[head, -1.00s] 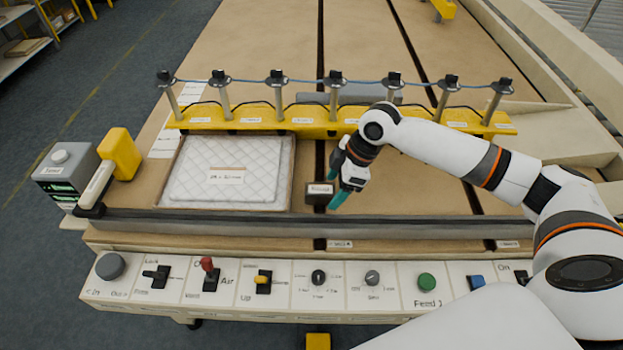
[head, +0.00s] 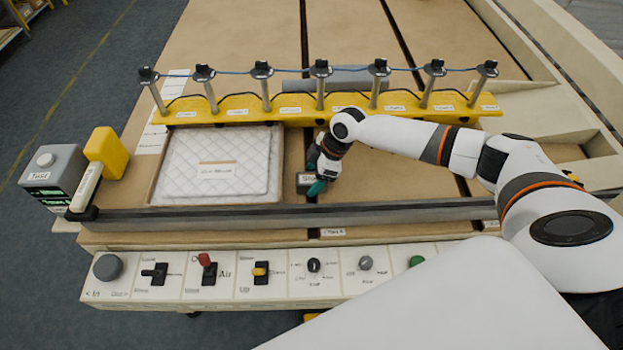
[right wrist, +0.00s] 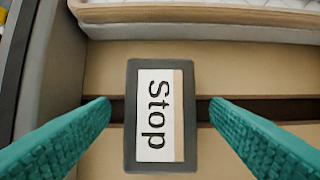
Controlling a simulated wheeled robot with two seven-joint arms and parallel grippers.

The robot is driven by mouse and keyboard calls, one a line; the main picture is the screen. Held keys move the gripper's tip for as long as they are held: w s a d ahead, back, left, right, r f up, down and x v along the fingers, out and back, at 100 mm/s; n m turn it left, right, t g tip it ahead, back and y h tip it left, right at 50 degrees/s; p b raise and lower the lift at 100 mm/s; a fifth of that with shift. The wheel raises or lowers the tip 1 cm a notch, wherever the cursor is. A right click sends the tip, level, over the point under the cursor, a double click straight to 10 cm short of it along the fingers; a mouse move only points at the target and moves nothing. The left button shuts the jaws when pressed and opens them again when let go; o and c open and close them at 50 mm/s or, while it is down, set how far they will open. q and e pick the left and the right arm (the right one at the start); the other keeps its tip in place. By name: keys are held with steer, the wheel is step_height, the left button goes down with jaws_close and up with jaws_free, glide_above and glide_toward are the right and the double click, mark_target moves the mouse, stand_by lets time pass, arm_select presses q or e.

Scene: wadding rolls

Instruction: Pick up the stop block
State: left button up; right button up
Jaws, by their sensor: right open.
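The stop block (right wrist: 131,160) is a dark grey block with a white label reading "Stop". In the right wrist view it lies over the dark slot, between the two teal fingers of my right gripper (right wrist: 160,110). A gap shows on each side, so the fingers do not touch it. In the head view the stop block (head: 305,179) sits just right of the quilted pad, partly hidden by my right gripper (head: 314,178). My right gripper is open. My left gripper is not in view.
The quilted pad (head: 180,168) lies in a shallow tray left of the block. A grey rail (head: 200,219) runs along the front, with a control panel (head: 335,275) below. A yellow bar (head: 240,110) with several upright posts stands behind.

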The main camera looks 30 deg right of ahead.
steer(key=shift+x, duration=0.9)
steer(key=c, duration=1.3)
steer(key=shift+r, duration=0.1)
steer(key=shift+c, duration=0.4)
steer(key=shift+w, duration=0.1)
